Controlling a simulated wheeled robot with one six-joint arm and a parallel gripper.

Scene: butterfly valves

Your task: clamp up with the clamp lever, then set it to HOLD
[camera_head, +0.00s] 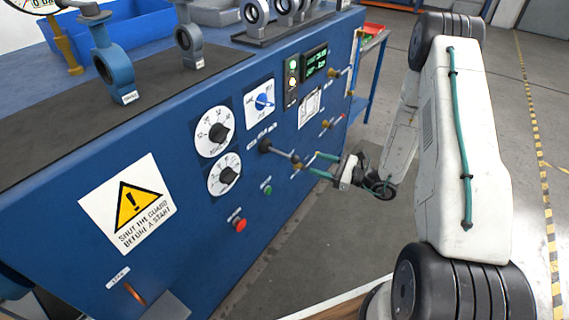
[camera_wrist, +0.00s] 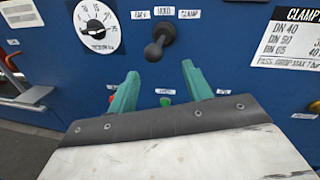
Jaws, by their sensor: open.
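The clamp lever (camera_wrist: 154,50) is a dark grey rod with a rounded knob, coming out of a round black boss on the blue panel. In the wrist view it sits under three small labels; the middle one reads HOLD (camera_wrist: 163,8) and the right one CLAMP (camera_wrist: 188,14). The knob points toward the camera and slightly down-left. The lever also shows in the head view (camera_head: 281,152). My gripper (camera_wrist: 162,86) has two teal fingers, open and empty, just below the knob in the wrist view. It also shows in the head view (camera_head: 317,164), close to the lever's end.
Black-and-white dials (camera_head: 213,131), a blue selector (camera_head: 263,102), a red button (camera_head: 239,224) and a green button (camera_head: 266,190) are near the lever. Brass-coloured handles (camera_head: 327,123) stick out to its right. Grey valves (camera_head: 188,40) stand on the bench top. Open floor lies right.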

